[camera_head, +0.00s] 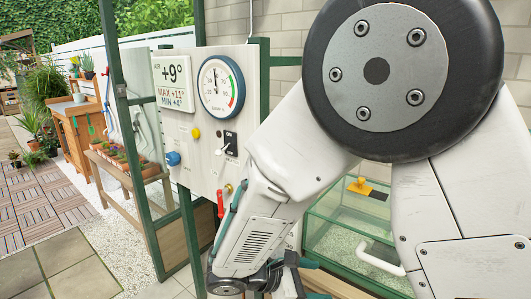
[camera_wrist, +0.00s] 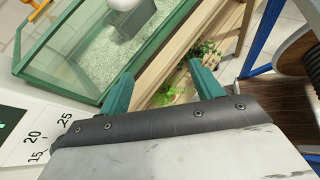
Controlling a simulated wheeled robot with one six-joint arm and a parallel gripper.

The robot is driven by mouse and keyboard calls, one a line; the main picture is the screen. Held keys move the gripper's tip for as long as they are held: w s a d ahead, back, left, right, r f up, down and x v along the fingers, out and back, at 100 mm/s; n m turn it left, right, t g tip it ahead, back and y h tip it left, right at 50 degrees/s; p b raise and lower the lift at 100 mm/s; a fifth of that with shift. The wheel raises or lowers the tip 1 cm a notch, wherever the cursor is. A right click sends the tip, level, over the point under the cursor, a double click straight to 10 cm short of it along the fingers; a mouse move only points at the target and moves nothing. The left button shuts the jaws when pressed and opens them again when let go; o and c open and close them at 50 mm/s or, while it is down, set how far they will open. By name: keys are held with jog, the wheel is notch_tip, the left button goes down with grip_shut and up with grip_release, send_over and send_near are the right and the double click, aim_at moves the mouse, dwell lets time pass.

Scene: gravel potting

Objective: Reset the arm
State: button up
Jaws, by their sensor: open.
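My gripper (camera_wrist: 163,84) shows two teal fingers spread apart in the wrist view, with nothing between them. Below and between the fingers are a wooden ledge (camera_wrist: 146,76) and a small green plant (camera_wrist: 176,92). In the head view my arm is folded in the right half. It hides part of the scene, and its lower end with my gripper (camera_head: 290,284) hangs at the bottom edge, partly cut off.
A green-framed glass tank (camera_head: 317,235) with pale gravel stands behind my arm; it also shows in the wrist view (camera_wrist: 75,86). A panel (camera_head: 185,140) with a dial and switch stands left of my arm. A wooden bench (camera_head: 160,205) with pots stands farther left. Paving at lower left is clear.

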jog(key=s+d+r+m+g+y, duration=0.2)
jog(key=s+d+r+m+y, duration=1)
jog(key=s+d+r+m, duration=0.4)
jog(key=s+m, duration=0.2)
jog(key=shift+s+r+m, duration=0.15)
jog(key=shift+r+m, duration=0.25)
